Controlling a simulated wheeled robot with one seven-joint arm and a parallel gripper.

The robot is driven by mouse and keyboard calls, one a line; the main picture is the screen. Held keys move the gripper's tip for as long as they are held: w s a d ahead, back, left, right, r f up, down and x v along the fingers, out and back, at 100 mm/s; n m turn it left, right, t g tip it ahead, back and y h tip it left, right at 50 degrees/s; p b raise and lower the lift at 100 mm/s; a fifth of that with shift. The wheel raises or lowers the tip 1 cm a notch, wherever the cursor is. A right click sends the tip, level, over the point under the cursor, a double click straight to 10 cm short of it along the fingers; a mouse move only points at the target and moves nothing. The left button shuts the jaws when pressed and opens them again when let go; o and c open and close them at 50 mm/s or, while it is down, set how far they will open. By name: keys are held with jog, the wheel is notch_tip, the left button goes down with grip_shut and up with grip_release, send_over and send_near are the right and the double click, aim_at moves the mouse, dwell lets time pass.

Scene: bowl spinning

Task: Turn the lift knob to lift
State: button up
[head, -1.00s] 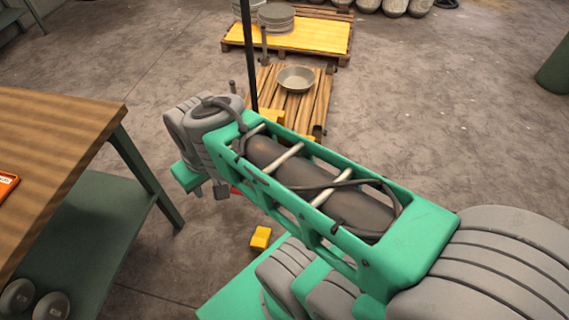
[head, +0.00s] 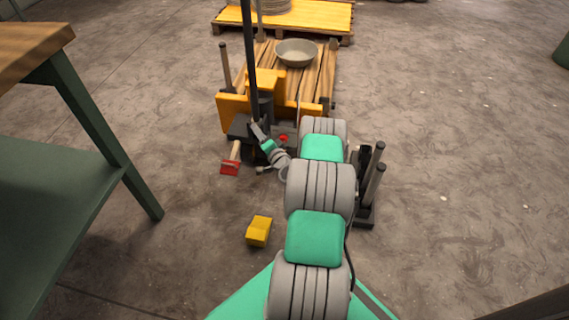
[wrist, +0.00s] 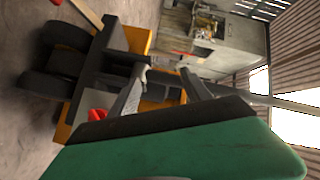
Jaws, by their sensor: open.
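An orange and black lift machine (head: 228,110) stands on the floor in the head view. A small red knob-like part (head: 283,137) shows low on it, and a red-ended lever or pedal (head: 230,168) sticks out at its front left. I cannot tell which part is the lift knob. My gripper (head: 257,130) is beside the machine's dark post, partly hidden by its small size. In the wrist view my gripper (wrist: 164,70) is open with nothing between its fingers. The machine's orange frame (wrist: 150,105) is behind the fingers, and a red part (wrist: 97,114) is at the left finger's base.
A metal bowl (head: 296,53) rests on wooden planks (head: 315,85) on the machine. A yellow-topped pallet (head: 320,16) is behind. A yellow block (head: 259,231) lies on the floor. A green-legged workbench (head: 100,135) is at the left.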

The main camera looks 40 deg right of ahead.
aim_at(283, 140)
jog(key=s+d+f+m+g+h+b, duration=0.1)
jog(key=s+d+f+m+h, duration=0.25)
jog(key=f, duration=0.25)
jog(key=s+d+f+m+h+b, duration=0.2)
jog(key=s+d+f, duration=0.1)
jog(key=s+f, duration=0.2)
jog(key=b+x, duration=0.2)
jog(key=x, duration=0.5)
jog(key=shift+w+d, duration=0.2)
jog(key=shift+w, duration=0.2)
jog(key=shift+m, duration=0.25)
grip_shut()
